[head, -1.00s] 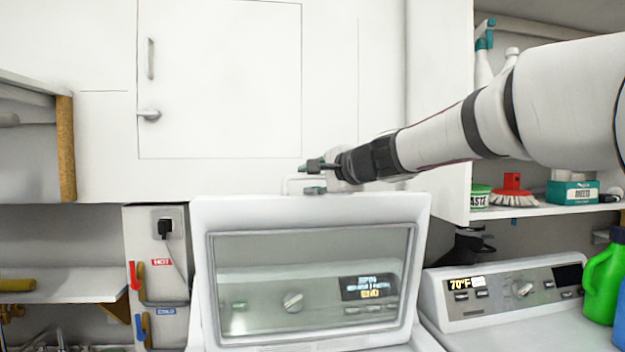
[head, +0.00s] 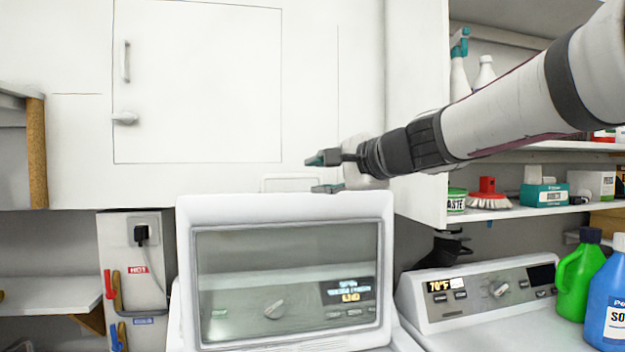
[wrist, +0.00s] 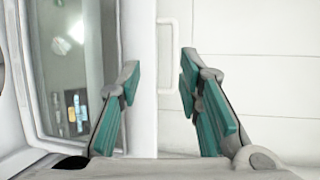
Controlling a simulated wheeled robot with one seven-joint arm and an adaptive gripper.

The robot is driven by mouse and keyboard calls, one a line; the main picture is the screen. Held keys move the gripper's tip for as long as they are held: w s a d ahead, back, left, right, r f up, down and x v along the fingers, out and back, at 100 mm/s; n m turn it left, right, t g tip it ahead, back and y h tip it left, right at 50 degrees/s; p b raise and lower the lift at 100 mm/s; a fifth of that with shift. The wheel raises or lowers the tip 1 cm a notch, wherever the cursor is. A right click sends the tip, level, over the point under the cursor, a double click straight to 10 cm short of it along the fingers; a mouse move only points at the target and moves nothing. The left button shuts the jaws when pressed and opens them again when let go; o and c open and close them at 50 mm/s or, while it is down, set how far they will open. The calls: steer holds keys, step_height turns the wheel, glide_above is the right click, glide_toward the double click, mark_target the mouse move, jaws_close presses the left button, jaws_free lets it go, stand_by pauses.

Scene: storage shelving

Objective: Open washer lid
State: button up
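The washer lid (head: 186,270) is white with a large glass window. It is raised and stands close to upright in the head view, and the washer's dial and display show through the glass. My gripper (head: 324,173) is at the lid's top edge, right of its middle. In the wrist view my gripper (wrist: 160,105) has its two teal-padded fingers spread apart with nothing gripped. The lid's white edge (wrist: 143,60) shows between the fingers, with the glass behind the left finger. I cannot tell whether a finger touches the lid.
A white cabinet (head: 200,80) is behind the lid. A second machine (head: 480,295) stands at right, with a green jug (head: 575,285) and a blue bottle (head: 606,310). A shelf (head: 520,210) with supplies is above it. A wall box (head: 125,260) with taps is at left.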

steer(key=shift+s+d+r, duration=0.1)
steer(key=shift+s+d, duration=0.25)
steer(key=shift+s, duration=0.05)
